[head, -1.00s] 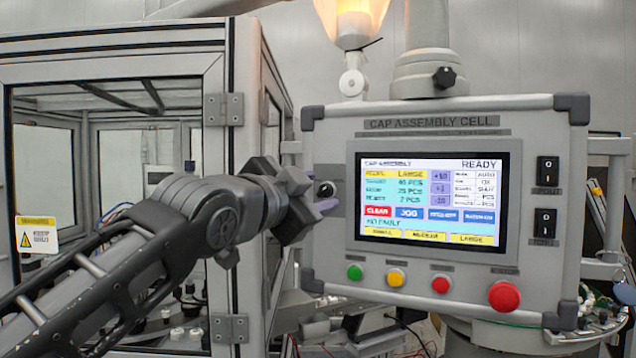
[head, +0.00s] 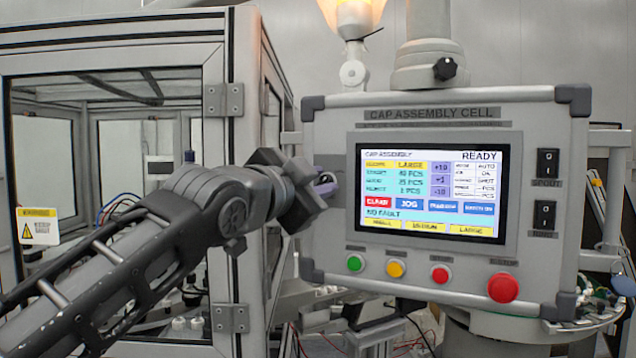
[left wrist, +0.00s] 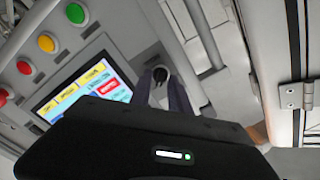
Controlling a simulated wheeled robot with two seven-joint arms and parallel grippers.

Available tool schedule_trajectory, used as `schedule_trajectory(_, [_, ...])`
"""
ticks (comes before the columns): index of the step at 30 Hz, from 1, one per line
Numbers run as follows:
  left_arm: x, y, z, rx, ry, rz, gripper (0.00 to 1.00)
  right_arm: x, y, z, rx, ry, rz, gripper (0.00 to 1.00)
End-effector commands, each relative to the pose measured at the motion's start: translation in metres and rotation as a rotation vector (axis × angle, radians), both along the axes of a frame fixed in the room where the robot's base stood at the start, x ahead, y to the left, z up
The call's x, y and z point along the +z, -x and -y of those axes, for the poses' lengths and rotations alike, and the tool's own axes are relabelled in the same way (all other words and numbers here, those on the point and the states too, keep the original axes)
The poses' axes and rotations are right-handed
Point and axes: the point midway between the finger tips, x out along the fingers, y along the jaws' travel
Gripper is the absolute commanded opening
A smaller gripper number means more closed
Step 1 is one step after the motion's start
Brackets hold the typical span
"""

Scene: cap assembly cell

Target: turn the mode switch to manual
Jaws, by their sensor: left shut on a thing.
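The mode switch (left wrist: 160,74) is a small dark round knob on the left side of the control panel (head: 450,115). My left gripper (head: 326,186) is at the panel's left edge, its fingers shut on the knob. In the head view the gripper mostly hides the knob. In the left wrist view the fingers (left wrist: 164,90) reach up to the knob and close around it. The panel screen (head: 428,195) reads READY, with a line that looks like mode AUTO. My right gripper is not in view.
Green (head: 355,263), yellow (head: 395,268) and red (head: 440,274) buttons line the panel's lower edge, with a large red button (head: 503,288) at their right. Two black rocker switches (head: 546,164) are at the right. A framed glass enclosure (head: 215,180) stands close on the left.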

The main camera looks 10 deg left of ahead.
Motion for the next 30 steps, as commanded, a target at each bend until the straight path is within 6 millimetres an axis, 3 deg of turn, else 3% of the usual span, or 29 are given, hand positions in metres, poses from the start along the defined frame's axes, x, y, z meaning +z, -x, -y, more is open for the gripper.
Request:
schedule_trajectory(17, [-0.001, 0.000, 0.000, 0.000, 0.046, -0.012, 0.00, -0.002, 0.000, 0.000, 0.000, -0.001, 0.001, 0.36])
schedule_trajectory(30, [-0.002, 0.000, -0.001, 0.000, 0.321, -0.074, 0.00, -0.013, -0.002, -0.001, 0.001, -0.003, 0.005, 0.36])
